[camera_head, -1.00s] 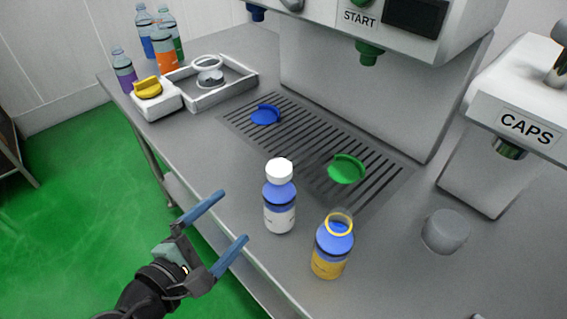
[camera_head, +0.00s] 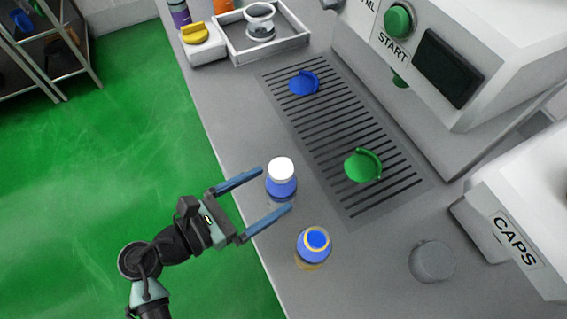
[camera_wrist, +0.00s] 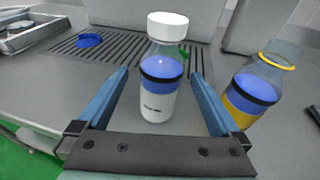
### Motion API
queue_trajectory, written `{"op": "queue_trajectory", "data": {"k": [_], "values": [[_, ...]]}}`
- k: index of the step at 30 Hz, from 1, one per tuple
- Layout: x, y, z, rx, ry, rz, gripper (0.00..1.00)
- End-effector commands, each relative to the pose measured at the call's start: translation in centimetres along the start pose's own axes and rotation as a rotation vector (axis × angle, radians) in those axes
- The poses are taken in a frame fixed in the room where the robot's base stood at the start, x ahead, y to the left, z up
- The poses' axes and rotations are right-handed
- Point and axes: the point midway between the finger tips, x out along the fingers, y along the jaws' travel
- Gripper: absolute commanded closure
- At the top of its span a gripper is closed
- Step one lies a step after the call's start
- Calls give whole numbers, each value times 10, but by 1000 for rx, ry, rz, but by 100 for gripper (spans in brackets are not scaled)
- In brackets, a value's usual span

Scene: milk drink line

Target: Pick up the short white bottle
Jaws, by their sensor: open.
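The short white bottle (camera_head: 281,180) stands upright on the grey table, with a white cap, a blue band and a white lower part. In the wrist view the bottle (camera_wrist: 162,75) stands centred ahead, between the two blue fingers. My gripper (camera_head: 276,190) is open, its fingertips reaching to either side of the bottle. In the wrist view my gripper (camera_wrist: 158,90) shows a gap on both sides of the bottle, and I see no clear contact.
A blue and yellow bottle with a yellow ring (camera_head: 313,248) stands close to the right finger. A green holder (camera_head: 363,166) and a blue holder (camera_head: 304,83) sit on the slotted grate (camera_head: 330,140). A grey cylinder (camera_head: 432,262) stands at the right, near the CAPS machine (camera_head: 510,225).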

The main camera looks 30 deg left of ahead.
Motion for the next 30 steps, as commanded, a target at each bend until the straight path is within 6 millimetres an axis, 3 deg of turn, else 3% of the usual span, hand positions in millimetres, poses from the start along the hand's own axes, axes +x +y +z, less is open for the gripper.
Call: {"op": "queue_trajectory", "data": {"k": [8, 16, 26, 30], "values": [[24, 0, 1, 1, 0, -1, 0], [63, -3, 2, 2, -1, -2, 0], [71, -2, 2, 3, 0, 1, 0], [71, -2, 2, 3, 0, 0, 23]]}}
